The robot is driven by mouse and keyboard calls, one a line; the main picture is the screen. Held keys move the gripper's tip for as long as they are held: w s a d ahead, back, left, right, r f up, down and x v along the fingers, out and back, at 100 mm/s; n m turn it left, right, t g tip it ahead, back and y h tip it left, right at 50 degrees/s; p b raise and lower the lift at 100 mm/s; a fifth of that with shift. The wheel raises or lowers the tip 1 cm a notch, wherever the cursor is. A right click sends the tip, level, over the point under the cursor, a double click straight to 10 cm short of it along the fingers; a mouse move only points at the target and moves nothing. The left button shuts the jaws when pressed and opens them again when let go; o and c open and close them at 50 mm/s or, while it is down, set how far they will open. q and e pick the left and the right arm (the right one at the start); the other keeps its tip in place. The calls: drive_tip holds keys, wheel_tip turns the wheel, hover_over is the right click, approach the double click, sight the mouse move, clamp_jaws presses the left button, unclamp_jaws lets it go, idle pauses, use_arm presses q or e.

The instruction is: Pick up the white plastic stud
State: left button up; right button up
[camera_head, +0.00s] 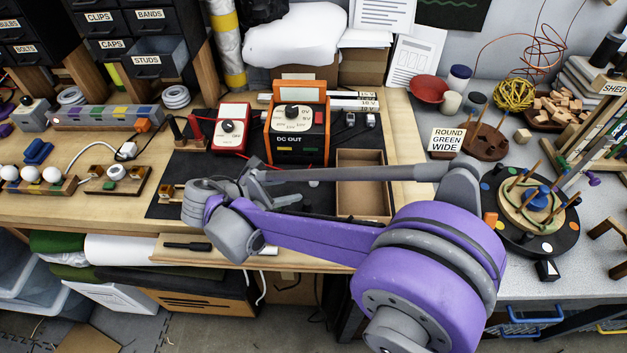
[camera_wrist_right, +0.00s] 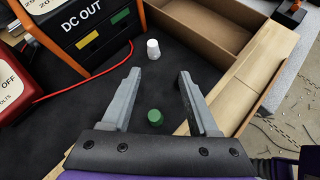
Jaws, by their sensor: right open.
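The white plastic stud (camera_wrist_right: 153,49) stands on the black mat (camera_wrist_right: 105,100), a little beyond my right fingertips in the wrist view. In the head view a small pale bit of it (camera_head: 314,183) shows just below my grey arm link. My right gripper (camera_wrist_right: 158,72) is open and empty, its two grey fingers spread apart on either side of the mat's middle. A green round piece (camera_wrist_right: 155,116) lies between the fingers, nearer the palm. In the head view my right gripper (camera_head: 257,180) is partly hidden by my own arm. My left gripper is not in view.
An open cardboard tray (camera_head: 363,206) lies right of the stud. The bench's front edge drops to the floor.

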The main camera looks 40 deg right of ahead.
sight(313, 176)
drive_tip(key=shift+w+a+r+n+h, duration=0.15)
drive_tip(key=shift+w+r+n+h, duration=0.05)
drive_tip(key=shift+w+n+h, duration=0.55)
drive_tip(key=x, duration=1)
drive_tip(key=shift+d+p, duration=0.35)
clamp_jaws()
